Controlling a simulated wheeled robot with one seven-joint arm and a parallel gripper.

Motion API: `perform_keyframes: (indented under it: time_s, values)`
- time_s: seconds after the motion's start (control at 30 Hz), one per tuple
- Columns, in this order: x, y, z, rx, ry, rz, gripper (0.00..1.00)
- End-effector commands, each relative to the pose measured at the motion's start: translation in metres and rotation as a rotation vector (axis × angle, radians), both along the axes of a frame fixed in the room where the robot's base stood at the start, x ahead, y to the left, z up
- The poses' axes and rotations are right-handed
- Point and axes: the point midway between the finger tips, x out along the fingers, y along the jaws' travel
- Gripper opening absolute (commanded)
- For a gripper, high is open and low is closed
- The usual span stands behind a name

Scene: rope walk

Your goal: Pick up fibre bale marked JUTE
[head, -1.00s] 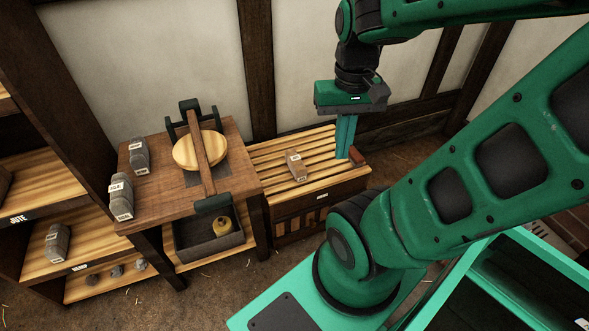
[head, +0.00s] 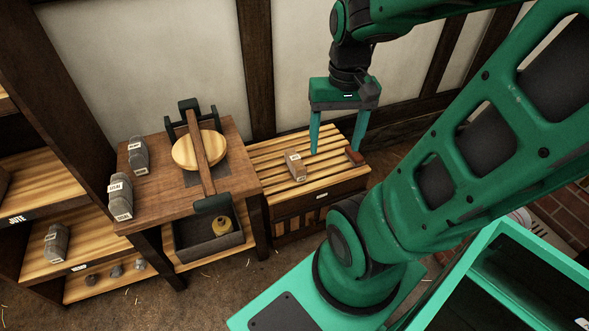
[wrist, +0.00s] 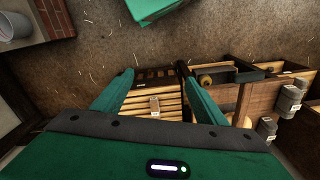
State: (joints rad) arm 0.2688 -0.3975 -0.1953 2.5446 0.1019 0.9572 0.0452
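A brown bale (head: 294,163) with a pale label lies on the slatted rack; its lettering is too small to read. It also shows in the wrist view (wrist: 154,103), between the fingers but beyond them. My gripper (head: 336,150) is open and empty, its fingers pointing down above the rack, to the right of the brown bale. In the wrist view the gripper (wrist: 158,75) has its fingers wide apart. Two grey labelled bales (head: 138,155) (head: 120,197) stand on the table; the nearer label seems to read SISAL.
A reddish-brown block (head: 354,156) lies at the rack's right end. A balance-like device with a round wooden disc (head: 190,151) stands on the table beside the rack. A grey bin (head: 205,246) sits below. Another grey bale (head: 56,243) lies on the left shelf.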

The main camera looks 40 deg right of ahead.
Motion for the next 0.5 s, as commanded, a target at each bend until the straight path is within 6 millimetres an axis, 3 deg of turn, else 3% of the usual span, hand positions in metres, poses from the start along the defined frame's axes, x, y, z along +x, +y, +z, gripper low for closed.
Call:
perform_keyframes:
  time_s: [0.2, 0.5]
  values:
    - [0.063, -0.011, -0.036, 0.033, -0.040, -0.052, 0.66]
    - [0.142, -0.017, -0.099, 0.148, -0.128, -0.165, 0.66]
